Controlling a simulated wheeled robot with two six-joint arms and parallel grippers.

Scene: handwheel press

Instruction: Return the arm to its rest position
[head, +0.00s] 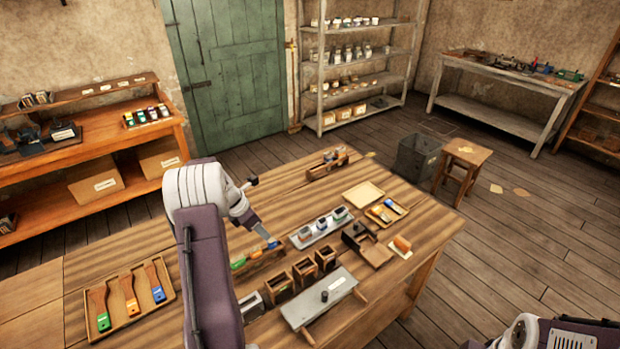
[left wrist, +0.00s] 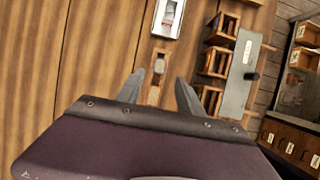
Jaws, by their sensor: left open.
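My left gripper (head: 268,238) is at the end of my left arm, over the middle of the wooden table (head: 150,250). It is open, and no object shows held in it. My right gripper is not in view.
A tray of brushes (head: 127,300) lies at the left. Small wooden boxes (head: 304,272), a grey plate with a knob (head: 320,298) and a white tray of blocks (head: 322,228) stand right of the gripper. A stool (head: 462,165) and bin (head: 415,157) stand beyond the table.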

